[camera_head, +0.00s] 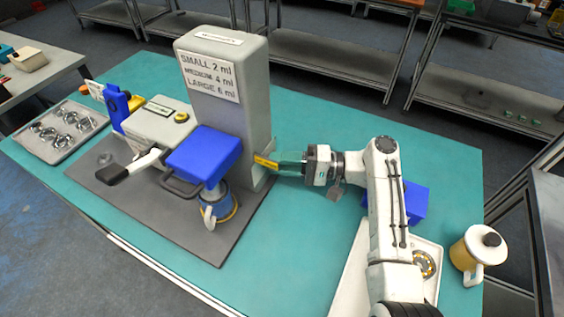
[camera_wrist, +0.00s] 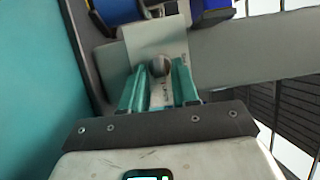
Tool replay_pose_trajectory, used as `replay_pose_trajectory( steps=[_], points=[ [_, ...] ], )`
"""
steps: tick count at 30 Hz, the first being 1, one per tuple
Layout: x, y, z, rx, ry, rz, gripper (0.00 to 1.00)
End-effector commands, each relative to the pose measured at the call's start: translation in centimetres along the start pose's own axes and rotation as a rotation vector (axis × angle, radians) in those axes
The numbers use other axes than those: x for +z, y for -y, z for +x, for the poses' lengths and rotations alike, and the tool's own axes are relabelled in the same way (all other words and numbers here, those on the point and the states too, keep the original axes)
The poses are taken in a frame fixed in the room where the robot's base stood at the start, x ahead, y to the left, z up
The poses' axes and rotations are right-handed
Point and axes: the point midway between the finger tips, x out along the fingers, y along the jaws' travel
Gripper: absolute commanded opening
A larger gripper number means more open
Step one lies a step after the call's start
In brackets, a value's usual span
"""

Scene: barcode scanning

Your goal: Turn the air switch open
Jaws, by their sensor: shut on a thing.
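The tall grey machine (camera_head: 252,105) stands on the teal table, with a sign listing small, medium and large. My gripper (camera_head: 280,159) reaches in from the right to the machine's right side, beside a small yellow label (camera_head: 265,161). In the wrist view my gripper's teal fingers (camera_wrist: 160,80) stand on both sides of a small round grey knob, which looks like the air switch (camera_wrist: 159,65). The knob sits on a pale plate (camera_wrist: 158,38). My gripper is shut on it. The fingers hide the switch in the head view, and I cannot tell its turned position.
A blue block (camera_head: 204,149) juts from the machine above a blue cup (camera_head: 222,210). A tray (camera_head: 38,152) of metal parts lies at the left. A blue box (camera_head: 415,203), a white tray (camera_head: 345,285) and a yellow mug (camera_head: 474,258) stand on the right. The front middle table is clear.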

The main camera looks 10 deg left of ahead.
Motion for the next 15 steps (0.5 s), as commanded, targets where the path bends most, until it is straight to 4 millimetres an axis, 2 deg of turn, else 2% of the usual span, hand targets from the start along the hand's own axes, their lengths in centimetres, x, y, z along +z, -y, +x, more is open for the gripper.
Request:
replay_pose_trajectory(
  steps=[8,9,12,15],
  points=[
    [-0.13,-0.05,-0.15,0.001,-0.006,0.001,0.0],
    [-0.13,-0.05,-0.15,0.001,-0.006,0.001,0.3],
    [-0.1,-0.05,-0.13,0.0,-0.005,0.001,0.38],
    [-0.07,-0.04,-0.09,0.0,-0.004,0.0,0.38]
  ],
)
